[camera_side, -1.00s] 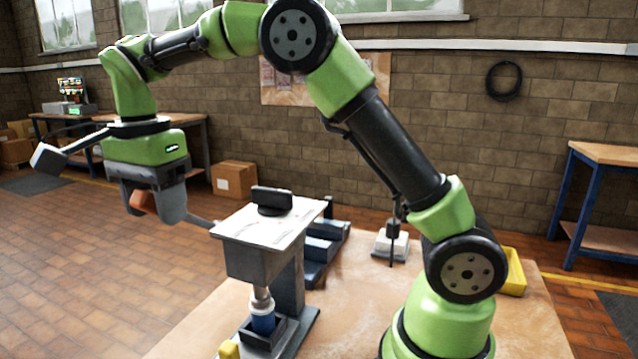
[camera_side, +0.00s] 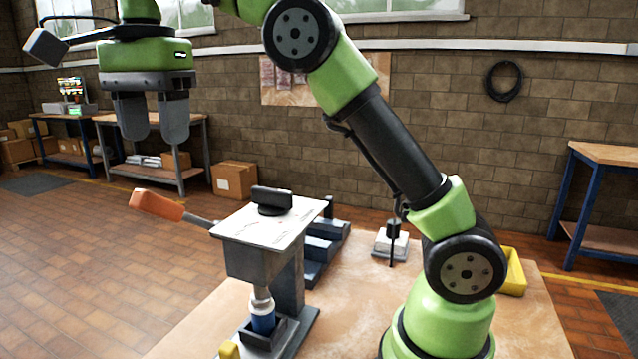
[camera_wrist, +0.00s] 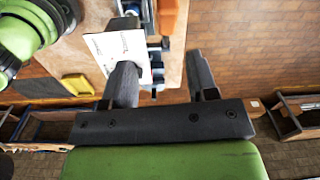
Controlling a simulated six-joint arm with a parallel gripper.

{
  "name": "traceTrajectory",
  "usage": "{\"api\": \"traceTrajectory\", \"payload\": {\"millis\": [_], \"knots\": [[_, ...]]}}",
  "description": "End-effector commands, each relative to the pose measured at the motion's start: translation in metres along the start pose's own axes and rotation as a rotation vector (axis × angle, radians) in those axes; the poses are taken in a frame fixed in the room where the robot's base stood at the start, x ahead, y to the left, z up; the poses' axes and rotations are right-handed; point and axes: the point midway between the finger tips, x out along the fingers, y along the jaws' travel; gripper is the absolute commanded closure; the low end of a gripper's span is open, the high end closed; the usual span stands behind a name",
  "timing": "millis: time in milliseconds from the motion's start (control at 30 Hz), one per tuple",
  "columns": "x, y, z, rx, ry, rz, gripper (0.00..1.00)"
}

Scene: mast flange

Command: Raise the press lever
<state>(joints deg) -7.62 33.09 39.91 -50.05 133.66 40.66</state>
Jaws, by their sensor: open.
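The press (camera_side: 262,258) stands on the workbench in the side view, with a white label plate on top. Its lever has an orange handle (camera_side: 157,205) that sticks out to the left of the press and tilts up toward its free end. My gripper (camera_side: 154,140) is open and empty, pointing down above the orange handle with a clear gap. In the wrist view the orange handle (camera_wrist: 168,15) shows at the top, between and beyond my fingers. A blue and white cylinder (camera_side: 263,318) stands under the press ram in a dark holder.
A blue-grey stepped block (camera_side: 325,245) and a white block with a dark knob (camera_side: 390,245) are behind the press. A yellow bin (camera_side: 514,273) sits at the bench's right side. Space left of the press is free.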

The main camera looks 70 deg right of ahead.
Motion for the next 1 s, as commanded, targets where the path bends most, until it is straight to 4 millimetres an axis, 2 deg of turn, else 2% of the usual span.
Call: {"api": "traceTrajectory", "payload": {"millis": [500,1000], "knots": [[-0.023,0.054,-0.010,-0.388,0.020,-0.120,0.47],[-0.016,0.116,-0.007,-0.712,0.058,-0.294,0.47]]}}
